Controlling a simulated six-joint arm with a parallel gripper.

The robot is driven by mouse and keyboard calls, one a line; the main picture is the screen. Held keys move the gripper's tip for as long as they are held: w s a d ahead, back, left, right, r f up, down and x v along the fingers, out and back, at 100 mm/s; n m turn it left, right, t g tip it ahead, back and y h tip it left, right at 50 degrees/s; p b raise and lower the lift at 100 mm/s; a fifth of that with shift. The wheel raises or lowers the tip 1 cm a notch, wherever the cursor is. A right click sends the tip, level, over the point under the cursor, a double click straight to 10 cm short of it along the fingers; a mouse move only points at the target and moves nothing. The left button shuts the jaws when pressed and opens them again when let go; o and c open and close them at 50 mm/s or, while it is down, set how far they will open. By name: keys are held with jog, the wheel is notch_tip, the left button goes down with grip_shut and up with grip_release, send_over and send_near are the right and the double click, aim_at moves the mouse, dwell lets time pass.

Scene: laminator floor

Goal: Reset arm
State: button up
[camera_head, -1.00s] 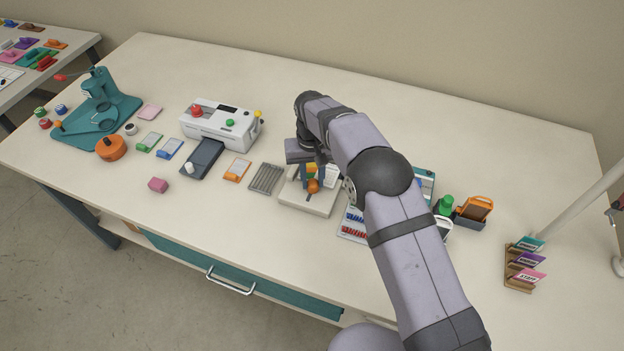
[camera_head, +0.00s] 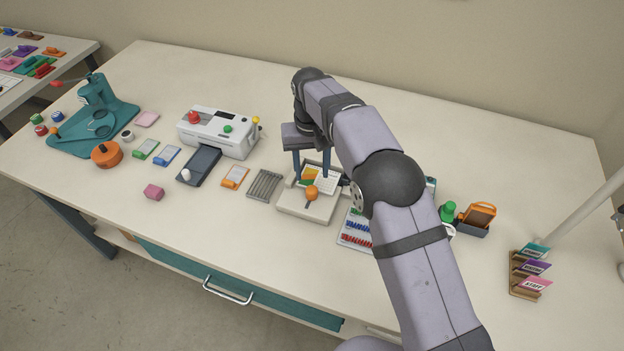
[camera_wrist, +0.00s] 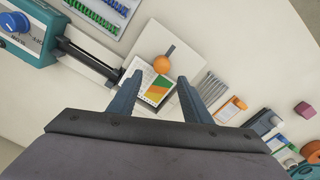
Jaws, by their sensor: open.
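My gripper (camera_head: 311,168) is open and empty, with its two fingers pointing down above a light-grey plate device (camera_head: 297,207). The device carries an orange knob (camera_head: 311,192) and a card with orange, yellow and green areas (camera_head: 309,175). In the wrist view the fingers (camera_wrist: 156,95) stand apart on either side of the card (camera_wrist: 158,88), with nothing gripped. The orange knob (camera_wrist: 161,64) lies beyond the fingertips in that view. My arm hides part of the bench to the right of the device.
A slatted grey rack (camera_head: 264,184), a white laminator (camera_head: 218,133) and a teal press (camera_head: 100,110) stand to the left. A tray with blue and red clips (camera_head: 357,229), an orange holder (camera_head: 478,216) and a card stand (camera_head: 527,275) are at right. The back of the bench is clear.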

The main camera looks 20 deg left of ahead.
jog(key=shift+r, duration=0.65)
